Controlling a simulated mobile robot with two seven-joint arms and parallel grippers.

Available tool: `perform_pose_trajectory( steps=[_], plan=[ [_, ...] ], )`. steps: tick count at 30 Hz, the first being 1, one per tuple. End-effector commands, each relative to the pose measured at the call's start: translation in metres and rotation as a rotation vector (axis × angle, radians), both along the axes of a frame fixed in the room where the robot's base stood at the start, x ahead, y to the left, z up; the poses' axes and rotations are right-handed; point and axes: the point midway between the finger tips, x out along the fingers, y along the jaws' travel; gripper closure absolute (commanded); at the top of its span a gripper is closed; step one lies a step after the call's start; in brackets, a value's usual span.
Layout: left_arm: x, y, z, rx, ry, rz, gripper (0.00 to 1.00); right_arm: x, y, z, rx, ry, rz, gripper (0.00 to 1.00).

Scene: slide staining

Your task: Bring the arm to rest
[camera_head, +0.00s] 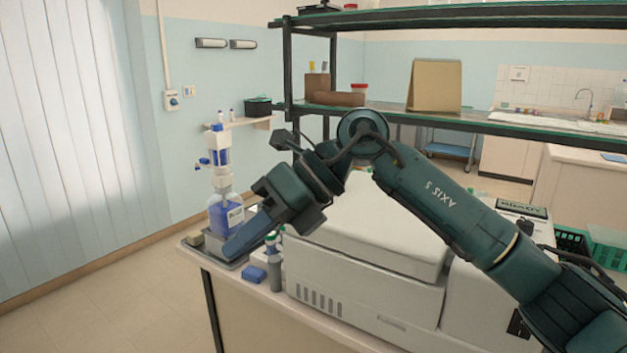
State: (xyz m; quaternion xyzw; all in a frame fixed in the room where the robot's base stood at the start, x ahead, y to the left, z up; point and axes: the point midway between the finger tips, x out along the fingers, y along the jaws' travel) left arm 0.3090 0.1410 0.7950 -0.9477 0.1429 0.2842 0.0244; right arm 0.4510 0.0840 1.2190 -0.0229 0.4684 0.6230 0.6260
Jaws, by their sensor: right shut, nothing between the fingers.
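My right arm comes in from the lower right and bends at the middle of the head view. My right gripper (236,246) points down and to the left over the left end of the bench. Its fingers are closed with nothing between them. It shows in front of a bottle with blue liquid (226,213); I cannot tell the exact gap. My left gripper is not in view.
A large white machine (370,235) fills the bench (235,285) behind my arm. A grey bottle (275,272) and a blue block (254,274) stand near the front edge. A dark shelf (470,123) with a cardboard box (434,86) crosses above. The floor at left is clear.

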Motion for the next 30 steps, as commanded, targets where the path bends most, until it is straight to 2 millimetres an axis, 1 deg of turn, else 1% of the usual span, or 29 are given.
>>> perform_pose_trajectory(
  steps=[1,3,6,8,11,13,14,16,17,20,21,23,24,26,27,29,30],
  plan=[
    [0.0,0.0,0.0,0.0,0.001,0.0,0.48,-0.009,0.009,-0.01,0.101,0.091,0.01,1.0],
    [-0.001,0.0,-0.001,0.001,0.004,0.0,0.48,-0.02,0.019,-0.014,0.255,0.219,0.007,1.0],
    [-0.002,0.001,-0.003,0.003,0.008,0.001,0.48,-0.028,0.024,-0.016,0.488,0.423,-0.036,1.0],
    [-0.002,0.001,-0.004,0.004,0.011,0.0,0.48,-0.027,0.021,-0.017,0.621,0.547,-0.083,1.0],
    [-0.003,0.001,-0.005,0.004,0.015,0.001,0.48,-0.018,0.008,-0.024,0.828,0.759,-0.194,1.0],
    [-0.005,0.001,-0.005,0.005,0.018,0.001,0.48,-0.008,-0.006,-0.035,0.96,0.906,-0.296,1.0],
    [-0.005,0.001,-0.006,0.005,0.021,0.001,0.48,-0.002,-0.014,-0.041,1.014,0.97,-0.346,1.0],
    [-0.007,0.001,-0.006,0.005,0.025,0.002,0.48,0.009,-0.033,-0.062,1.127,1.118,-0.472,1.0],
    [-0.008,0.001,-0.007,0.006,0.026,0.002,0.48,0.014,-0.043,-0.073,1.173,1.181,-0.533,1.0],
    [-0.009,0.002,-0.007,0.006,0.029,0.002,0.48,0.026,-0.076,-0.119,1.298,1.385,-0.752,1.0],
    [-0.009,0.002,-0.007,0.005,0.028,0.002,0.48,0.027,-0.09,-0.142,1.339,1.466,-0.85,1.0],
    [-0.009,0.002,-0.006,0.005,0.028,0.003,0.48,0.025,-0.111,-0.178,1.388,1.584,-1.004,1.0],
    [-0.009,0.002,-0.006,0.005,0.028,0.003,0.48,0.021,-0.125,-0.204,1.411,1.66,-1.111,1.0],
    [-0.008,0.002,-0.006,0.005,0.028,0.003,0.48,0.009,-0.146,-0.244,1.434,1.771,-1.278,1.0],
    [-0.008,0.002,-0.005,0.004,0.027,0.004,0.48,-0.002,-0.158,-0.27,1.439,1.839,-1.386,1.0],
    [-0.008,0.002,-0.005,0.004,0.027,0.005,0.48,-0.023,-0.175,-0.307,1.434,1.933,-1.55,1.0],
    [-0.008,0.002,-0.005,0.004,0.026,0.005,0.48,-0.038,-0.185,-0.329,1.423,1.989,-1.654,1.0]
  ],
)
